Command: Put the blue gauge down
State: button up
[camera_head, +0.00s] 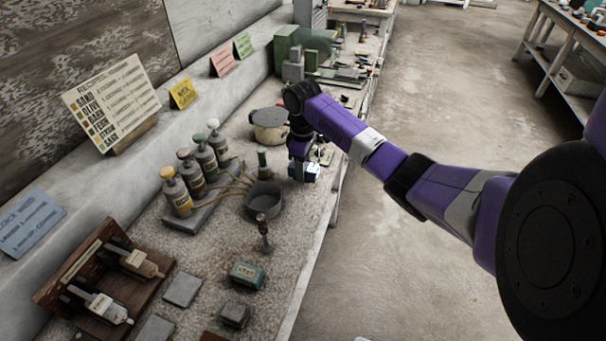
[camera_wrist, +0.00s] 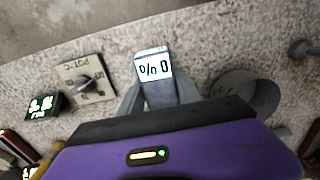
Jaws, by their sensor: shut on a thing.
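The blue gauge (camera_head: 304,173) is a small box with a pale face, at the end of my arm near the front edge of the workbench. In the wrist view the gauge (camera_wrist: 154,70) shows a white display with dark characters, upright between the fingers. My gripper (camera_wrist: 158,94) is shut on its sides; in the head view my gripper (camera_head: 301,160) reaches down to it from above. I cannot tell whether the gauge's underside touches the bench.
Capped bottles (camera_head: 191,174) stand further left. In the wrist view a plate marked POT C (camera_wrist: 94,80) and a small green-lit display (camera_wrist: 43,106) lie left.

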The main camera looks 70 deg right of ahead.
jog(key=shift+f, duration=1.25)
jog(key=shift+f, duration=0.15)
jog(key=o, duration=1.2)
notch_tip(320, 180, up, 12)
jog(key=shift+r+b, duration=0.2)
jog(key=shift+b, duration=0.3)
jog(key=shift+w, duration=0.15)
